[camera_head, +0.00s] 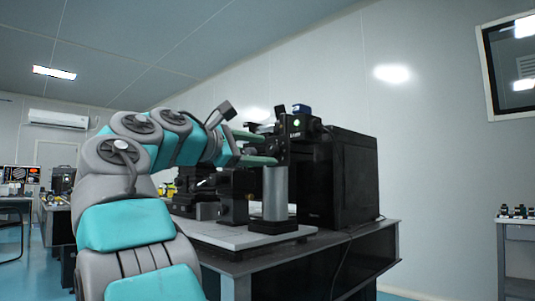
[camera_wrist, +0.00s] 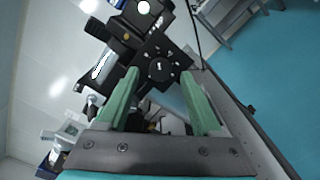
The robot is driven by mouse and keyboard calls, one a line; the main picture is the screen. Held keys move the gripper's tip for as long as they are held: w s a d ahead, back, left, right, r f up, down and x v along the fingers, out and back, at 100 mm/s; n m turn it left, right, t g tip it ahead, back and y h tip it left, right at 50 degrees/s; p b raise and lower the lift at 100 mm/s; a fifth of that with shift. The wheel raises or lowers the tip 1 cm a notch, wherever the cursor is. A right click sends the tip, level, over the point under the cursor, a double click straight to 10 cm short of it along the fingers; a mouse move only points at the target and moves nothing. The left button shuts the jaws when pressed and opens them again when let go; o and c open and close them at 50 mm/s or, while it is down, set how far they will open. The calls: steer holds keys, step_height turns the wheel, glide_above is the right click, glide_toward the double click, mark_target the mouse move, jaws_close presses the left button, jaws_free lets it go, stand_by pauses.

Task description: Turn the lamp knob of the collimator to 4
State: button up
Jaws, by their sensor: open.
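The collimator (camera_head: 297,128) is a black unit with a small green light, on top of a thick silver post. In the wrist view the collimator (camera_wrist: 128,42) appears tilted, with a black plate facing me. A round dark knob (camera_wrist: 160,69) with a white mark sits on that plate, with small marks around it too small to read. My gripper (camera_wrist: 159,76) is open, its two green fingers pointing at the plate. The knob appears between the fingertips; I cannot tell whether they touch it. In the head view my gripper (camera_head: 272,148) is beside the collimator, and the knob cannot be made out.
A large black box (camera_head: 345,180) stands right behind the collimator on the optical table (camera_head: 235,267). Other dark optical parts (camera_head: 235,195) stand below my gripper. A cable hangs at the table's right side. A side table (camera_head: 516,226) stands at the far right, with open floor between.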

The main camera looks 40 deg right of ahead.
steer(key=shift+d, duration=1.1)
jaws_close()
